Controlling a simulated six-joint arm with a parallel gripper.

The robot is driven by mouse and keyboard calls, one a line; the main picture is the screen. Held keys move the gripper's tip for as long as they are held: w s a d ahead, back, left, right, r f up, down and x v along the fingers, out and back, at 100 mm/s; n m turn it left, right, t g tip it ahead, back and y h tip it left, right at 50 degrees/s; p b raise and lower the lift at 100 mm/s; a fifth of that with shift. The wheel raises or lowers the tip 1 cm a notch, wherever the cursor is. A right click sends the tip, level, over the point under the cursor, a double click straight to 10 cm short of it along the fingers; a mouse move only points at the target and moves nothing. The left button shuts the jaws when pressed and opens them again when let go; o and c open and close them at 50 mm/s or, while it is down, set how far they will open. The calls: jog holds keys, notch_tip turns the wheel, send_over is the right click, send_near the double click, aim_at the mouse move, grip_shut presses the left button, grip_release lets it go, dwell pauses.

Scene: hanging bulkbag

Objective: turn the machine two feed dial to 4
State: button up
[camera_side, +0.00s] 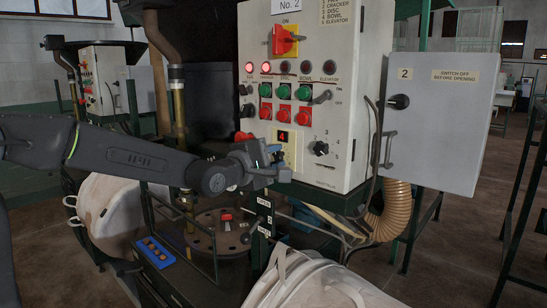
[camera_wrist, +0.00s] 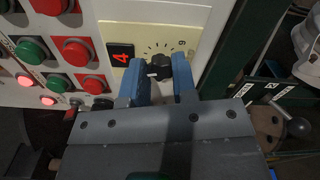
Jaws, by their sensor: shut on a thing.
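The feed dial (camera_wrist: 160,67) is a small black knob with a pale mark, on a cream scale plate (camera_wrist: 165,45) with tick marks. In the wrist view it sits between the blue fingertips of my gripper (camera_wrist: 161,74), which is shut on it.
Another black rotary knob (camera_side: 321,148) with a numbered scale sits right of the display. Red and green buttons (camera_side: 284,91) and a red-yellow main switch (camera_side: 285,40) are above. A pale bag (camera_side: 315,280) hangs below.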

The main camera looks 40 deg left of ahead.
jog(key=o, duration=0.9)
jog(key=shift+s, duration=0.1)
jog(key=s, duration=1.3)
jog(key=shift+s, duration=0.35)
jog(key=s+f+m+g, duration=0.4)
jog(key=s+m, duration=0.2)
jog(key=m, duration=0.1)
jog(key=s+f+m+g, duration=0.4)
jog(key=s+m, duration=0.2)
jog(key=m, duration=0.1)
jog(key=s+f+m+g, duration=0.4)
jog(key=s+m, duration=0.2)
jog(key=m, duration=0.1)
jog(key=shift+f, duration=0.4)
